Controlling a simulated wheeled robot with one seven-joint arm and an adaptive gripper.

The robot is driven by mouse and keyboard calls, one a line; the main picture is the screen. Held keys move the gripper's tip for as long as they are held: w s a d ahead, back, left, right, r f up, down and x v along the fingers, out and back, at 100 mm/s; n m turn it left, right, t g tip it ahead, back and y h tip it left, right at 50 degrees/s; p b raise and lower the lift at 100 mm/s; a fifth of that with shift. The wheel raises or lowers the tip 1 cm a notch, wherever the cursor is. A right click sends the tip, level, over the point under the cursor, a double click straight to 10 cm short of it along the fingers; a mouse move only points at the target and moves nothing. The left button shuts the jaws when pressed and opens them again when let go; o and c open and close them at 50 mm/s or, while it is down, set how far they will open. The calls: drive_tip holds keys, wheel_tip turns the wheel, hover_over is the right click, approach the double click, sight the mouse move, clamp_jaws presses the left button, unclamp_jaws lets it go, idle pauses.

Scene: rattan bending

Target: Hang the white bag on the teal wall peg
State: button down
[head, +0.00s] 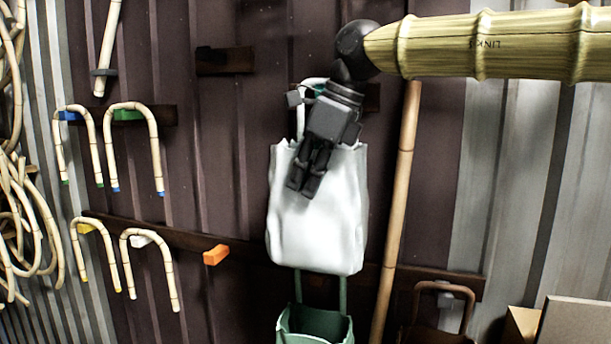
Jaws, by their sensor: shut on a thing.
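The white bag (318,235) hangs upright in front of the dark wall, its open top upward. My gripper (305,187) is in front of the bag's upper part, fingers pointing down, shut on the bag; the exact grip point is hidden. The bag's white handle (300,122) rises on the left and curves over behind my wrist. A small part of the teal wall peg (319,89) shows beside the top of the handle, mostly hidden by my wrist. I cannot tell whether the handle is around the peg or only near it.
A green bag (314,326) hangs just below the white bag. A straight cane (397,200) stands close to its right. An orange peg (215,254) is bare at the left. Bent canes (150,258) hang further left. A brown bag (440,310) and boxes (570,325) are at lower right.

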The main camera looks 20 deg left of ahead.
drive_tip(key=c, duration=1.5)
unclamp_jaws()
drive_tip(key=shift+w, duration=0.15)
drive_tip(key=v, duration=1.2)
drive_tip(key=shift+d+r, duration=0.1)
drive_tip(key=shift+s, duration=0.25)
drive_tip(key=shift+s+b, duration=0.75)
drive_tip(key=shift+s, duration=3.7)
